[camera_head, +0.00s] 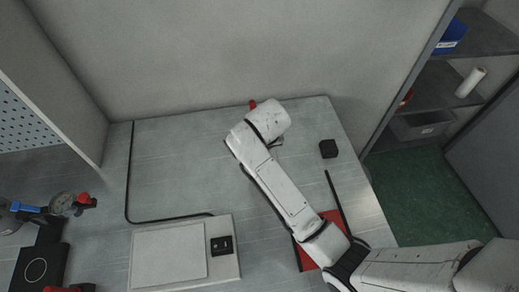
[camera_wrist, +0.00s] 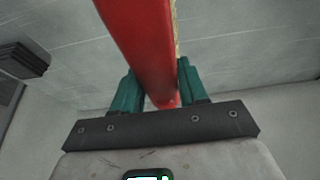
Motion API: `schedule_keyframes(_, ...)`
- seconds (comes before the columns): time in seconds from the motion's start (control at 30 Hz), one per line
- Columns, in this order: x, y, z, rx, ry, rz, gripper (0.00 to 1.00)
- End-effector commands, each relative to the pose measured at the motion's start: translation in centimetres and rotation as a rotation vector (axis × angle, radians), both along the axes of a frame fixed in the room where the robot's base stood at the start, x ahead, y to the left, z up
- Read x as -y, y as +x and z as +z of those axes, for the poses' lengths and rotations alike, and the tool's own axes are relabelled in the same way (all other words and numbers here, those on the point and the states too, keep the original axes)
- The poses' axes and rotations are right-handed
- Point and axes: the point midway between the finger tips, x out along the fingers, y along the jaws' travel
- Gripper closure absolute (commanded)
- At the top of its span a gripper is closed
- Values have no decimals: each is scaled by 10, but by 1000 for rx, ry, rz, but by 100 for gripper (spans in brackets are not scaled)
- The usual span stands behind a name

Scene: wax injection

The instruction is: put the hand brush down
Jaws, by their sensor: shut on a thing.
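The hand brush (camera_wrist: 140,35) is red with a thin pale strip along its right side. It runs from the top of the wrist view down between the green fingers of my gripper (camera_wrist: 156,75), which is shut on it. In the head view my white arm hides the gripper and most of the brush. A small red tip (camera_head: 252,104) shows past my wrist near the back edge of the worktable (camera_head: 180,150); it looks like part of the brush. Whether the brush touches the table I cannot tell.
A black block (camera_head: 328,148) stands on the table to the right; a dark block (camera_wrist: 22,60) shows in the wrist view. A red mat (camera_head: 306,262) lies partly under my arm. A pale plate (camera_head: 170,255) is at the front. The table's left middle is clear.

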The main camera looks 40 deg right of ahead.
Motion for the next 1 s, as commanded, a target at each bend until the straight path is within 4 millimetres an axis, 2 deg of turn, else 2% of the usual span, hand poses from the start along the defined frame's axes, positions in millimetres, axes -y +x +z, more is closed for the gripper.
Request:
schedule_keyframes(0.3, -1, 5, -34, 0, 0, 0, 97)
schedule_keyframes(0.93, -1, 4, -47, -1, 1, 0, 96)
schedule_keyframes(1.0, -2, 4, -49, -2, 2, 0, 100)
